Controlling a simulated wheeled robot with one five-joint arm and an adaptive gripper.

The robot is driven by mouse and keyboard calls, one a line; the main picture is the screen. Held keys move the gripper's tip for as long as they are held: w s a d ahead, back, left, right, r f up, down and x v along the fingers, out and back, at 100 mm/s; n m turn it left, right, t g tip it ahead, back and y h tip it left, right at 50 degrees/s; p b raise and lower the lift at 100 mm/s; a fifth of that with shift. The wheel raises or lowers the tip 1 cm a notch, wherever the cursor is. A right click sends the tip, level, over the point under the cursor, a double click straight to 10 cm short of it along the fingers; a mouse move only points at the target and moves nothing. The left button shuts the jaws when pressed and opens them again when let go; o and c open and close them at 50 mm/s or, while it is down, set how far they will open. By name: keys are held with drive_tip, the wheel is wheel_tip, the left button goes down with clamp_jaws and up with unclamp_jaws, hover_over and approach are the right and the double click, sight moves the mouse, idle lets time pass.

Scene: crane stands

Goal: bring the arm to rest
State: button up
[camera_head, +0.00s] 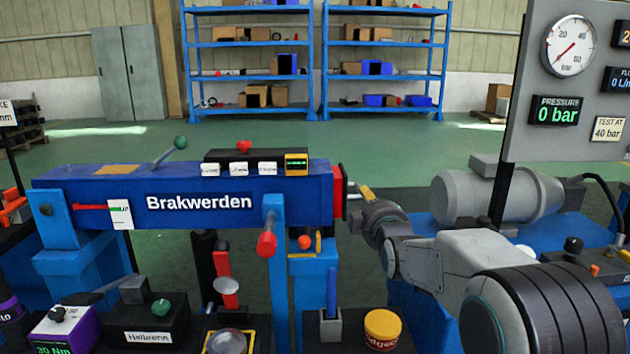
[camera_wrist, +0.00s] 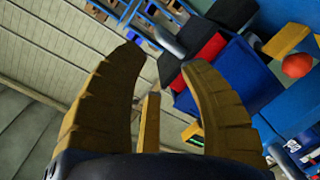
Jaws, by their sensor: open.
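My gripper (camera_head: 368,193) is at the end of my grey arm, which reaches in from the lower right in the head view. It is beside the red end (camera_head: 339,193) of the blue boom marked Brakwerden (camera_head: 230,205). I cannot tell whether it touches that end.
A grey motor (camera_head: 470,197) and a gauge panel (camera_head: 570,130) reading 0 bar stand at the right. A black box with a green knob (camera_head: 150,325), a red lever (camera_head: 267,242) and a yellow-rimmed tin (camera_head: 382,328) are in front. Blue shelves (camera_head: 250,45) stand far back across open green floor.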

drive_tip(key=s+r+m+g+p, duration=0.3)
drive_tip(key=s+p, duration=0.7)
drive_tip(key=s, duration=0.4)
drive_tip(key=s+d+r+m+g+p, duration=0.1)
drive_tip(key=s+r+m+g+p, duration=0.3)
drive_tip(key=s+p, duration=0.6)
drive_tip(key=s+d+r+m+g+p, duration=0.1)
drive_tip(key=s+r+m+g+p, duration=0.2)
drive_tip(key=s, duration=1.5)
drive_tip(key=shift+s+r+m+g+h+p, duration=0.35)
drive_tip(key=shift+r+g+p, duration=1.35)
drive_tip(key=shift+r+p, duration=1.9)
drive_tip(key=shift+w+a+f+p, duration=0.1)
drive_tip(key=shift+f+p, duration=0.35)
drive_tip(key=shift+f, duration=0.05)
